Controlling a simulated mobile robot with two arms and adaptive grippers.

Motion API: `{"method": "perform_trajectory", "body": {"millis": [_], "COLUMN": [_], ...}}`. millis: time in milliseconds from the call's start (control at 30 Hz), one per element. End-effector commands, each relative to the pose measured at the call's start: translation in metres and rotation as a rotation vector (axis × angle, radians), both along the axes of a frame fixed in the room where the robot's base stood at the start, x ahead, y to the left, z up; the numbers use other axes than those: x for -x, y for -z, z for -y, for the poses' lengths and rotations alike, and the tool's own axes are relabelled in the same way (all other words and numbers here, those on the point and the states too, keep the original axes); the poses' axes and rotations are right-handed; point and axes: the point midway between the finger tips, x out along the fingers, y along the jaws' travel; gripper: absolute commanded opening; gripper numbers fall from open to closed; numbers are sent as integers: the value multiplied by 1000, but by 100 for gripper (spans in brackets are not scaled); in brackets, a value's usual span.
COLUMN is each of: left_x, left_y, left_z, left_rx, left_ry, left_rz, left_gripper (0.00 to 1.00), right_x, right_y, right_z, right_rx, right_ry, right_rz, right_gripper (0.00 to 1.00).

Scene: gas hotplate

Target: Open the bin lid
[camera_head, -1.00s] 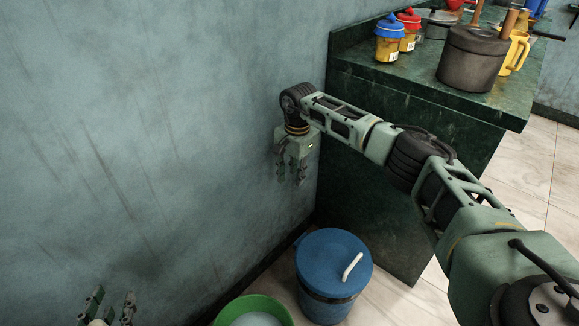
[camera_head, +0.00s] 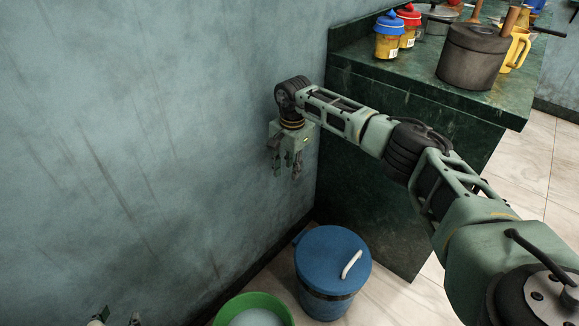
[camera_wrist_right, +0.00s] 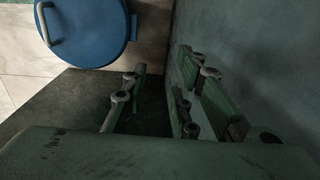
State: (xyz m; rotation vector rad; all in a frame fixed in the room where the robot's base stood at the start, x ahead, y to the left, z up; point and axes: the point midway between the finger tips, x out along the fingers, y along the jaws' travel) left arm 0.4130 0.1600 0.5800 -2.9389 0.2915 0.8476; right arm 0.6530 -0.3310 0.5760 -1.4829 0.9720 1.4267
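The blue bin (camera_head: 324,300) stands on the floor at the bottom centre of the head view, by the wall and the counter. Its blue lid (camera_head: 322,256) is shut and has a white handle (camera_head: 351,264). The lid also shows at the upper left of the right wrist view (camera_wrist_right: 88,28). My right gripper (camera_head: 286,172) hangs fingers down near the wall, well above the bin and a little left of it. Its fingers are apart with nothing between them. Only the tips of my left gripper (camera_head: 119,318) show at the bottom edge of the head view.
A green basin (camera_head: 226,312) sits on the floor left of the bin. The grey wall (camera_head: 140,150) is close to my right gripper.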

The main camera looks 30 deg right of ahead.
Motion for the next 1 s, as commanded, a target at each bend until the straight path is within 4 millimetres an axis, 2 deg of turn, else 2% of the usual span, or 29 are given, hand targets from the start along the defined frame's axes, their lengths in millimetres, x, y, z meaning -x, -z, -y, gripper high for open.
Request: {"method": "perform_trajectory", "body": {"millis": [333, 467, 533, 1000], "left_x": [2, 10, 10, 10], "left_y": [2, 15, 15, 16], "left_z": [-1, -5, -5, -4], "left_rx": [-5, -24, -24, -21], "left_ry": [-4, -2, -1, -1], "left_rz": [-23, -62, -62, -62], "left_gripper": [29, 29, 29, 29], "right_x": [0, 0, 0, 3], "right_y": [0, -2, -6, -70], "right_z": [0, 0, 1, 2], "right_rx": [0, 0, 0, 1], "right_ry": [0, 0, 0, 1], "right_rz": [0, 1, 2, 1], "right_gripper": [26, 26, 26, 26]}}
